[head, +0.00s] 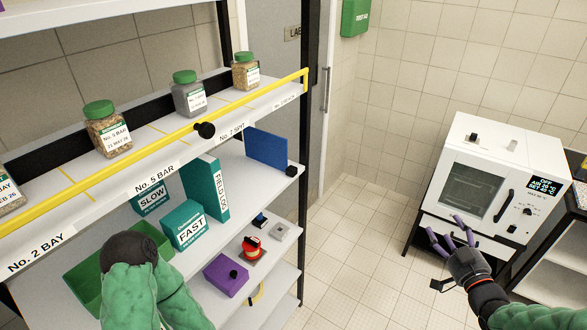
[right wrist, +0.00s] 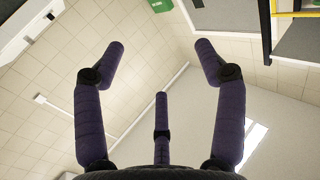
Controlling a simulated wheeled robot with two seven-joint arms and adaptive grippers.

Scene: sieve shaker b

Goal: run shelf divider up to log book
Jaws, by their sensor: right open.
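The shelf divider looks to be the blue upright panel (head: 266,148) near the right end of the middle shelf. A black knob (head: 291,171) sits at its lower right. The log book (head: 206,187) is a teal binder marked FIELD LOG, standing upright to the left of the panel with bare shelf between them. My right gripper (head: 452,232) is open and empty, in front of the white oven and well right of the shelf. Its spread purple fingers also show in the right wrist view (right wrist: 160,75). My left arm shows at lower left, but its fingers do not.
Teal boxes marked SLOW (head: 151,197) and FAST (head: 185,226) stand left of the log book. A yellow rail (head: 160,138) with a black knob (head: 204,130) fronts the upper shelf of jars. A green bin (head: 84,280) is at left. The white oven (head: 490,185) is at right.

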